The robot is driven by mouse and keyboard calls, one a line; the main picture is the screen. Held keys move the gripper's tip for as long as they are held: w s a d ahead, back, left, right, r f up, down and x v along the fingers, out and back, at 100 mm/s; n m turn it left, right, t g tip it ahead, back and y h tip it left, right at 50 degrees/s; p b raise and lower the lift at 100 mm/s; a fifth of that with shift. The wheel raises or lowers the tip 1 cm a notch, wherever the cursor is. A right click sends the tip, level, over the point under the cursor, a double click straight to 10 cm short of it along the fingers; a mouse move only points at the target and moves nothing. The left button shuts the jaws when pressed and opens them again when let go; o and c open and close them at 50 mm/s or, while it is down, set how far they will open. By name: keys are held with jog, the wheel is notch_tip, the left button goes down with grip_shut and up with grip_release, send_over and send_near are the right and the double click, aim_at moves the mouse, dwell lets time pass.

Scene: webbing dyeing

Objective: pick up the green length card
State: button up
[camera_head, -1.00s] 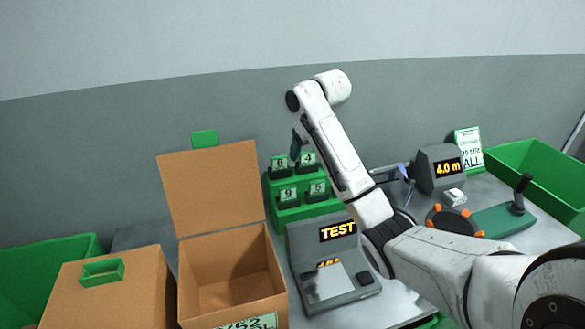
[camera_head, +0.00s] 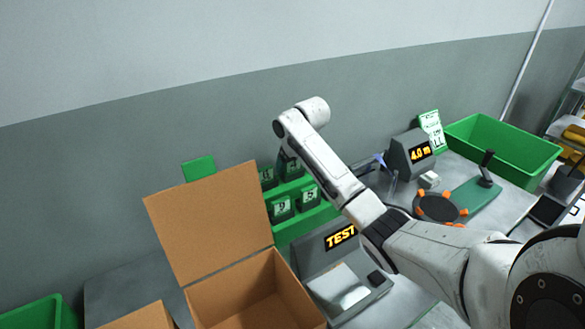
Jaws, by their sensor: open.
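Several dark tags with white number faces stand in a stepped green rack (camera_head: 302,228) against the wall; one tag reads 9 (camera_head: 282,208) and one reads 5 (camera_head: 309,197). A plain green card (camera_head: 198,168) shows above the open carton's lid. I cannot tell which of these is the green length card. My gripper (camera_head: 284,160) is at the far end of my arm, by the rack's upper row. Only a small dark part of it shows, and my arm hides part of the rack. It is open, with nothing seen in it.
An open carton (camera_head: 208,226) stands front left of the rack. To the right are a 4.0 m display (camera_head: 420,154), a green-edged sign (camera_head: 432,130), a green crank device (camera_head: 474,200) and a green bin (camera_head: 500,146).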

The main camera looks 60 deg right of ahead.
jog(key=shift+c, duration=0.4)
jog(key=c, duration=1)
jog(key=shift+o, duration=0.2)
jog(key=shift+r, duration=0.1)
